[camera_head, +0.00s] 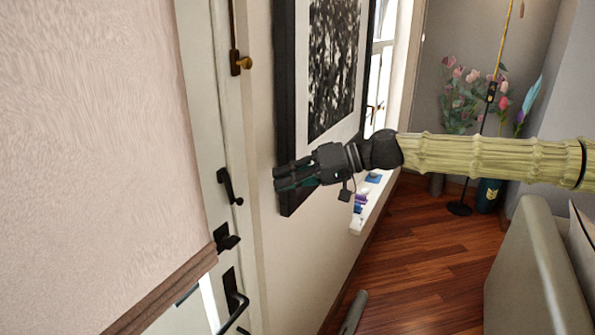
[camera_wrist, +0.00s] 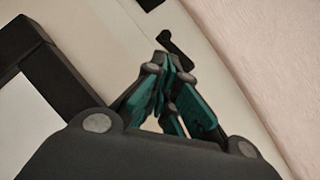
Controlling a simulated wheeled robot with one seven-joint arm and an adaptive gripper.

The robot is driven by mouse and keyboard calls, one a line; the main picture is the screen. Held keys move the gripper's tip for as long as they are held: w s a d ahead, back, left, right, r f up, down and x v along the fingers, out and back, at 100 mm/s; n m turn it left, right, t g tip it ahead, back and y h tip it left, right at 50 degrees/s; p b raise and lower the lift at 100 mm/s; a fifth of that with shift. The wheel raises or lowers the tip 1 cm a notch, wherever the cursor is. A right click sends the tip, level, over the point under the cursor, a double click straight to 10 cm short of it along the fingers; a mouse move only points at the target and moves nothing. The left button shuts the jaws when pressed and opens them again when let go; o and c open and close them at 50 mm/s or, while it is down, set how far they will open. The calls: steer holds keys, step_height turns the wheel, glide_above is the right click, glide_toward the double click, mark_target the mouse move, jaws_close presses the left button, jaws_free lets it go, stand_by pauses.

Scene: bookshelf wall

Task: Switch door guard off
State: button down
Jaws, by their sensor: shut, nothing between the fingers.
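A small black door guard (camera_head: 229,186) with a curved lever is mounted on the pale door edge and frame, left of centre in the head view. It also shows in the wrist view (camera_wrist: 178,48), just beyond the fingertips. My gripper (camera_head: 277,180) points left toward it from the right, in front of the wall and the picture frame's lower part. In the wrist view its green-padded fingers (camera_wrist: 171,66) are closed together and empty. A gap seems to separate them from the guard, though the fingertips overlap its lower end in the wrist view.
Below the guard are a black latch (camera_head: 225,238) and a black door handle (camera_head: 235,302). A brass bolt (camera_head: 240,63) is above. A pinkish blind (camera_head: 100,150) covers the door. A black-framed picture (camera_head: 287,100) hangs close behind my gripper. A sofa (camera_head: 535,265) stands right; wooden floor (camera_head: 420,280) is open between.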

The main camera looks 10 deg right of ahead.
mark_target(234, 197)
steer(key=p+x, duration=0.2)
steer(key=x, duration=0.5)
steer(key=shift+r+p, duration=0.1)
steer(key=shift+p, duration=0.2)
steer(key=b, duration=0.1)
steer(key=f+b, duration=0.1)
steer(key=b, duration=0.1)
steer(key=shift+s+a+f+m, duration=0.2)
steer(key=shift+s+a+m, duration=0.1)
steer(key=shift+s+a, duration=0.05)
steer(key=shift+s+b, duration=0.1)
steer(key=shift+b, duration=0.65)
steer(key=shift+s+a, duration=0.1)
steer(key=shift+a, duration=0.05)
steer(key=shift+r, duration=0.1)
